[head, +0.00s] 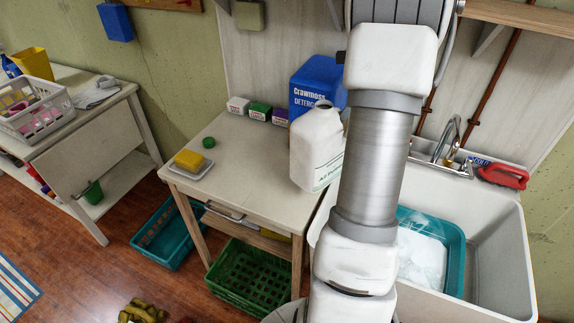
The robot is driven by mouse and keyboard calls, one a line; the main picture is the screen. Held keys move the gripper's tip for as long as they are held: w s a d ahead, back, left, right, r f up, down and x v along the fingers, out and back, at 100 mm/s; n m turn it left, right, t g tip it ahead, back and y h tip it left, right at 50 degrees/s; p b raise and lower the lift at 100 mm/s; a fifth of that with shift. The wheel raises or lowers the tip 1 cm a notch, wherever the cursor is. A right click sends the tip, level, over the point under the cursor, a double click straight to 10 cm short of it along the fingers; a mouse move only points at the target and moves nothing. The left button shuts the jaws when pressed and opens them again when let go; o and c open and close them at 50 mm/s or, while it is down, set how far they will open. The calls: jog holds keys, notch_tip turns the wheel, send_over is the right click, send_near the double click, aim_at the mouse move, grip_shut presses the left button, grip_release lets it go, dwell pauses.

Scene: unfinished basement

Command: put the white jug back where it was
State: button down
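The white jug (313,150) shows in the head view at the right side of the small wooden table (238,178), slightly tilted in the picture.
A blue detergent box (317,84) and small cartons (259,111) line the table's back. A yellow sponge (189,159) on a dish and a green lid (209,142) sit left. Right is a sink (494,240) with a teal tub (456,260). The table's front middle is clear.

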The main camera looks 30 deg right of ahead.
jog(key=w+a+f, duration=0.5)
jog(key=w+f, duration=0.3)
jog(key=f, duration=0.2)
jog(key=shift+w+a+f+p, duration=0.2)
jog(key=shift+w+a+p, duration=0.15)
jog(key=shift+p, duration=0.1)
jog(key=c, duration=0.7)
grip_release()
jog(key=shift+o, duration=0.2)
jog(key=v, duration=1.2)
jog(key=shift+d+r, duration=0.1)
